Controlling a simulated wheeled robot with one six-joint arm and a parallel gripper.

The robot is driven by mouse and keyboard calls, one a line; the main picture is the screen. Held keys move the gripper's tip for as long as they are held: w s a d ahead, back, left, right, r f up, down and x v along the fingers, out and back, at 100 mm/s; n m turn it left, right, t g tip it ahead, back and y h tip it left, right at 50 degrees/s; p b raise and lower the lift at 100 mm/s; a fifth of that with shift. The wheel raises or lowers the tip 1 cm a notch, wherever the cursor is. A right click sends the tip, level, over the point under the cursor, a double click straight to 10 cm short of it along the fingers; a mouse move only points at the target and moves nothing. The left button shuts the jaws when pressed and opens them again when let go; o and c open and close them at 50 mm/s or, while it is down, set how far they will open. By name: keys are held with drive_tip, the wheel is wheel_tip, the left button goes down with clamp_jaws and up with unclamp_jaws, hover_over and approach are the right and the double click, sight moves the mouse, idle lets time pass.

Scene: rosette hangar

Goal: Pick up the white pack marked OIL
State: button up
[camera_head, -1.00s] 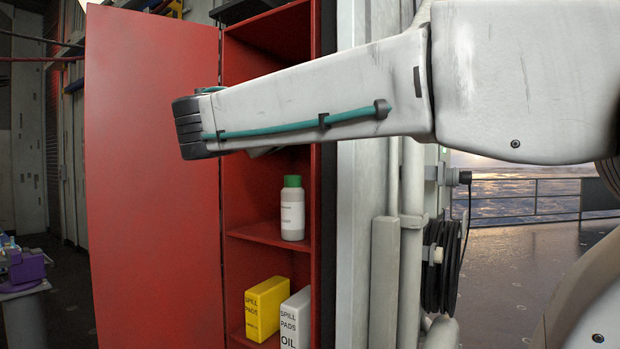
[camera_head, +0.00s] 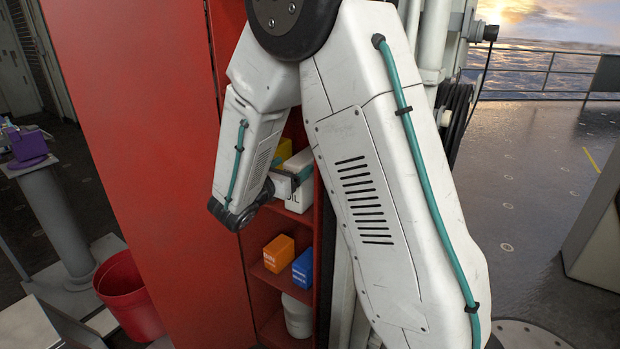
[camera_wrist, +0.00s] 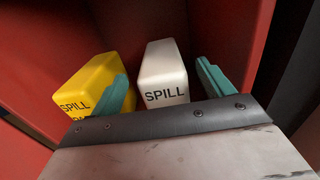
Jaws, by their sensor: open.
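The left finger covers the right side of the yellow pack (camera_wrist: 88,84). My wrist hides much of both packs in the head view, where the yellow pack (camera_head: 284,149) shows only partly.
The red cabinet's side walls (camera_wrist: 230,28) are close around the packs. A lower shelf holds an orange box (camera_head: 278,253) and a blue box (camera_head: 303,268), with a white container (camera_head: 297,316) below. The open red door (camera_head: 150,150) stands to the left.

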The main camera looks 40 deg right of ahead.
sight(301, 158)
drive_tip(key=x, duration=0.5)
drive_tip(key=shift+d+f, duration=0.15)
drive_tip(key=shift+d, duration=0.1)
drive_tip(key=c, duration=1.5)
